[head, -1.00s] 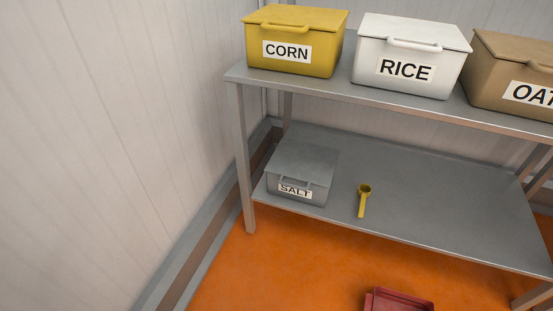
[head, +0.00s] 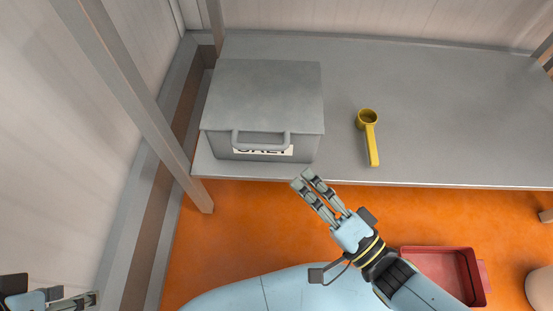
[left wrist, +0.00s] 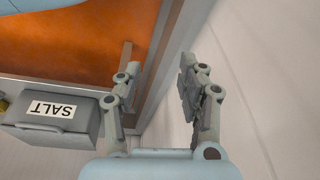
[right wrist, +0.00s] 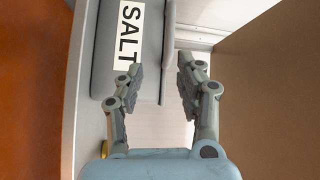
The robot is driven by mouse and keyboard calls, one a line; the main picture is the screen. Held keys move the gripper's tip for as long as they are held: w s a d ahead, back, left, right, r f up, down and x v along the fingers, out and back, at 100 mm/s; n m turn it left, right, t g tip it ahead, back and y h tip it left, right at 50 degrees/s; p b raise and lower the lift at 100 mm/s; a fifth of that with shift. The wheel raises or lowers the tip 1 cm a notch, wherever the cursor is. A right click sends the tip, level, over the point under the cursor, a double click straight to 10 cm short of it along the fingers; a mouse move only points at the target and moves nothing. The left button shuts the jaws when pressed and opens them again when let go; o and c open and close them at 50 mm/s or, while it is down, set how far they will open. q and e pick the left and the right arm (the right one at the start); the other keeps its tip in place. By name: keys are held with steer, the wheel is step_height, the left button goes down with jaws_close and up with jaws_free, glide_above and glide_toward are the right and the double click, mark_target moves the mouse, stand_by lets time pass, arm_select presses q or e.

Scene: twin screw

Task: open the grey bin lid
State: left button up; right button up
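The grey bin (head: 222,142) stands on the lower shelf in the head view, with its grey lid (head: 265,92) shut. A loop handle (head: 261,139) at the lid's front edge partly covers the SALT label. The bin also shows in the left wrist view (left wrist: 75,133) and the right wrist view (right wrist: 103,62). My right gripper (head: 303,178) is in front of the bin's right front corner, apart from the handle; its fingers stand apart and empty in the right wrist view. My left gripper (left wrist: 152,82) is open and empty, far left of the bin, at the head view's lower left edge.
A yellow scoop (head: 368,135) lies on the lower shelf (head: 450,110), right of the bin. A grey shelf post (head: 135,95) rises left of the bin, near the wall. A red tray (head: 440,262) lies on the orange floor. The shelf's right part is bare.

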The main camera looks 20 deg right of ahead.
mark_target(264, 145)
arm_select(q)
steer(key=shift+w+d+r+t+b, duration=0.15)
steer(key=shift+w+d+t+b, duration=0.1)
steer(key=shift+w+t+b, duration=0.35)
steer(key=shift+w+d+r+t+b, duration=0.1)
steer(key=shift+w+d+t+b, duration=0.1)
steer(key=shift+w+t+b, duration=0.35)
arm_select(e)
steer(key=shift+y, duration=0.3)
steer(key=x, duration=0.7)
steer(key=r+x, duration=0.1)
steer(key=x, duration=0.3)
steer(key=shift+s+a+r, duration=0.1)
steer(key=shift+a+r, duration=0.05)
steer(key=shift+a, duration=0.15)
arm_select(q)
steer(key=shift+s, duration=0.1)
arm_select(e)
jaws_close()
